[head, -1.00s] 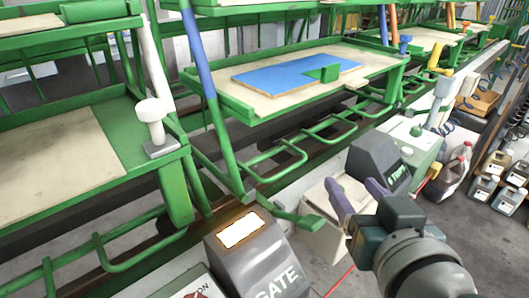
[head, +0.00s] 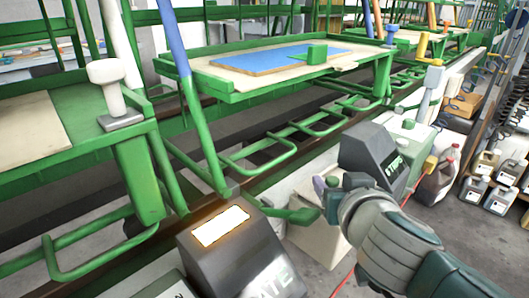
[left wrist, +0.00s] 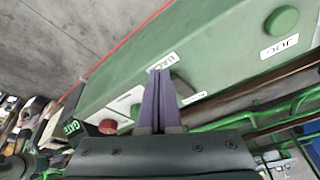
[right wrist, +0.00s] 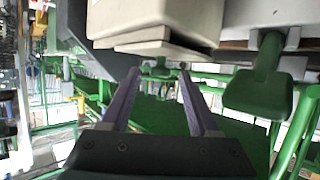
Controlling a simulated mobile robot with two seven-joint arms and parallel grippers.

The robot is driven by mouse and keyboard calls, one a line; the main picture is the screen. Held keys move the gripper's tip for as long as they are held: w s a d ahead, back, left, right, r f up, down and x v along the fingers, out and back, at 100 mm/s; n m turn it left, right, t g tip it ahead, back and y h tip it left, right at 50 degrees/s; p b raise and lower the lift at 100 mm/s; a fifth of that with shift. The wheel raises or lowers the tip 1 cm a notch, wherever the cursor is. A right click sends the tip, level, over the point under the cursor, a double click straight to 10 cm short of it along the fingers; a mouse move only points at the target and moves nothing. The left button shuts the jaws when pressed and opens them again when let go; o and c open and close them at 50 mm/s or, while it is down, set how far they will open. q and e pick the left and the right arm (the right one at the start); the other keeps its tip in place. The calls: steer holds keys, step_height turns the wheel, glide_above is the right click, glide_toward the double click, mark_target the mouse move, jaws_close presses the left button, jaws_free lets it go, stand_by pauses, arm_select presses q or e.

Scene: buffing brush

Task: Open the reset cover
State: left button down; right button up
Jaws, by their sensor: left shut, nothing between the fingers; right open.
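No part with a readable "reset" label shows, so I cannot tell which piece is the reset cover. A cream box (head: 318,240) stands between two dark sloped housings in the head view. My right gripper (head: 324,187) is just above and in front of this box, partly hidden by its own wrist. In the right wrist view the right gripper (right wrist: 160,74) is open and empty, with a pale box (right wrist: 165,25) beyond its fingertips. My left gripper (left wrist: 158,72) is shut and empty in the left wrist view, over a green panel (left wrist: 210,50) with a "JOG" label. It is outside the head view.
A dark housing with a lit panel (head: 240,255) stands at the front centre. Another dark housing (head: 372,158) is behind my right gripper. Green rails and a table with a blue board (head: 270,60) lie beyond. Jugs (head: 437,180) stand at the right.

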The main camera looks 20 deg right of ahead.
steer(key=shift+c, duration=0.4)
jaws_close()
stand_by(1.0)
